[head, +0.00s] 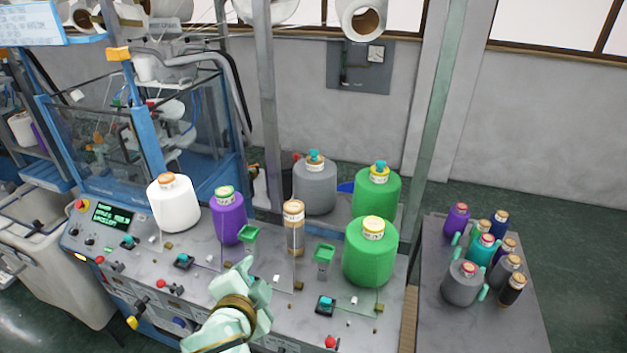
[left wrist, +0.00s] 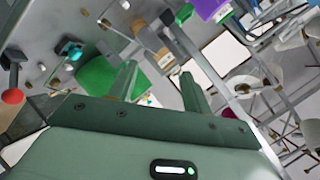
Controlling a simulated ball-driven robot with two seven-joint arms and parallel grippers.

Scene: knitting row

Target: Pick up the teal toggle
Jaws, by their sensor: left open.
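Teal toggles on dark square bases sit along the machine's bench: one at the left (head: 128,241), one at the middle left (head: 183,259) and one at the front right (head: 325,302). I cannot tell which one the task means. My left gripper (head: 247,266) is over the bench between the middle-left and front-right toggles, apart from both. In the left wrist view its two green fingers (left wrist: 158,80) stand apart with nothing held between them. A teal toggle (left wrist: 74,52) shows left of the fingers there. My right gripper is not in view.
A red-knobbed lever (head: 330,341) stands near the front-right toggle. Green (head: 371,252), purple (head: 228,218) and white (head: 173,205) yarn cones stand behind. Green-topped posts (head: 249,233) rise near my gripper. A side table (head: 440,325) with several cones is at the right.

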